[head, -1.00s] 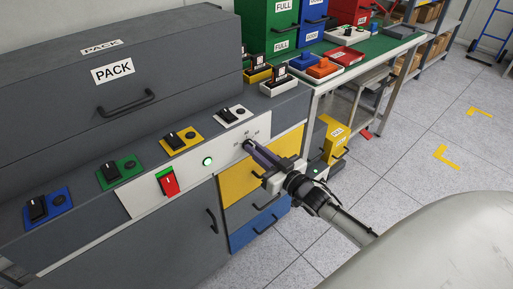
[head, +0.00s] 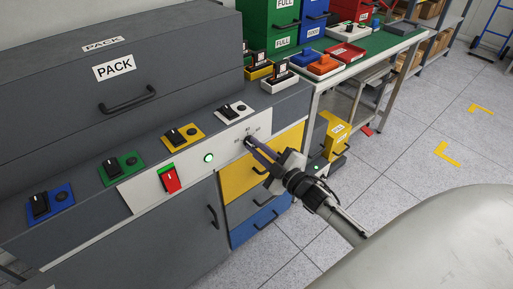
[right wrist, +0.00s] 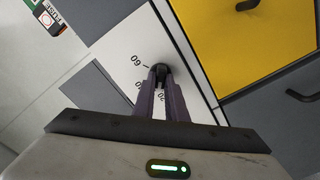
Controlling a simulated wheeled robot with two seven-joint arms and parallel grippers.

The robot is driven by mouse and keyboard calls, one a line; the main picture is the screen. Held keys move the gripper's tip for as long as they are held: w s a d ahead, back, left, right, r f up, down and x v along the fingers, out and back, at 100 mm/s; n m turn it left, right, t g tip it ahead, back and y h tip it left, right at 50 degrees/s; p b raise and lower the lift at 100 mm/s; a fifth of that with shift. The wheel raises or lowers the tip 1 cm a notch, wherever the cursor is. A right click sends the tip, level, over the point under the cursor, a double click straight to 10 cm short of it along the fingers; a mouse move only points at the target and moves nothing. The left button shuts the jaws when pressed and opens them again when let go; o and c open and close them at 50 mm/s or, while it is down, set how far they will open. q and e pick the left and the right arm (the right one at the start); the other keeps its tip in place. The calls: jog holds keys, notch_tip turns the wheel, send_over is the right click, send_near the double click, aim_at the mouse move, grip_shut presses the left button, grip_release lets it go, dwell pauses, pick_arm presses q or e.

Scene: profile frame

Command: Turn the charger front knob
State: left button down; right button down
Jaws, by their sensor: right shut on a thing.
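The charger's white front panel (head: 230,150) runs along the front of the grey PACK unit. The black front knob (right wrist: 160,70) sits on it beside a printed scale; "60" reads clearly in the right wrist view, and the other marks are partly covered. My right gripper (head: 249,142) reaches the panel from the lower right. In the right wrist view my right gripper's two dark fingers (right wrist: 161,80) are closed on the knob's sides. The fingers hide most of the knob in the head view. My left gripper is not in view.
A green lamp (head: 208,157) and a red switch (head: 170,179) are on the same panel. Several black rockers on coloured plates line the ledge above. Yellow drawers (head: 250,178) lie below the knob. The floor at right (head: 400,190) is open.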

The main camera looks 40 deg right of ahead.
jog(key=shift+f+n, duration=0.1)
jog(key=shift+n, duration=0.9)
jog(key=c, duration=1.8)
grip_release()
jog(key=s, duration=1)
jog(key=shift+s+d, duration=0.15)
jog(key=shift+d, duration=0.2)
jog(key=s+a+f+m+g, duration=0.4)
jog(key=s+a, duration=0.4)
jog(key=a, duration=0.2)
jog(key=s+a+f+m+g+y+p, duration=0.1)
jog(key=s+a+f+m+g, duration=0.4)
jog(key=s+a+f, duration=0.3)
jog(key=s+a+m, duration=0.1)
jog(key=a, duration=0.1)
jog(key=shift+a+f+m, duration=0.3)
jog(key=shift+a, duration=0.05)
